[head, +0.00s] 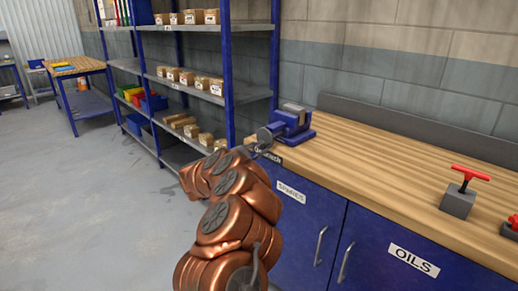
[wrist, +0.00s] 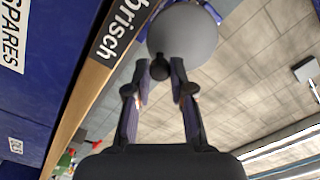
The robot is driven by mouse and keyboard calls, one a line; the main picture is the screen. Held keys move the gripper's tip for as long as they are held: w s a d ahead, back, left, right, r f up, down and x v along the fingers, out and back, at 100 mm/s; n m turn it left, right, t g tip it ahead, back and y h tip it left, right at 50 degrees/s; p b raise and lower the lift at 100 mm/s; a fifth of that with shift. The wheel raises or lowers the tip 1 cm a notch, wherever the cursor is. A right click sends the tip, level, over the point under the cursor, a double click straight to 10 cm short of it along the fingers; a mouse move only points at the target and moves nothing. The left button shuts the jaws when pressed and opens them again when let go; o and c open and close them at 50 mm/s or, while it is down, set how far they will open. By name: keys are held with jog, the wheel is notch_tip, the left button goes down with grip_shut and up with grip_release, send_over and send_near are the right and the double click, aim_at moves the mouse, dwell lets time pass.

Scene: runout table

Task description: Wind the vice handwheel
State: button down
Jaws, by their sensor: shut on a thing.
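The blue vice (head: 293,122) stands at the left end of the wooden workbench top (head: 375,150). Its handwheel (wrist: 185,32) is a round grey disc with a small dark knob (wrist: 160,66) on its face in the wrist view. My gripper (wrist: 160,74) has one finger on each side of the knob and is shut on it. In the head view my gripper (head: 262,146) is small and partly hidden by my arm, at the vice's near-left side. The vice's body is mostly hidden behind the wheel in the wrist view.
Blue cabinet doors labelled SPARES (head: 291,192) and OILS (head: 413,261) are under the bench. A red T-handle (head: 470,173) on a grey block stands to the right. Blue shelving (head: 228,75) with boxes is behind my arm. The floor at left is clear.

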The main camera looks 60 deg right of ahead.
jog(key=shift+s, duration=0.15)
jog(key=r+n+p, duration=0.1)
jog(key=p, duration=0.3)
jog(key=shift+n, duration=0.4)
jog(key=shift+p, duration=0.55)
jog(key=shift+r+n+p, duration=0.1)
jog(key=shift+n+p, duration=0.5)
jog(key=shift+p, duration=0.3)
jog(key=shift+p, duration=0.4)
jog(key=shift+r+n+p, duration=0.15)
jog(key=shift+n+p, duration=0.35)
jog(key=shift+p, duration=0.45)
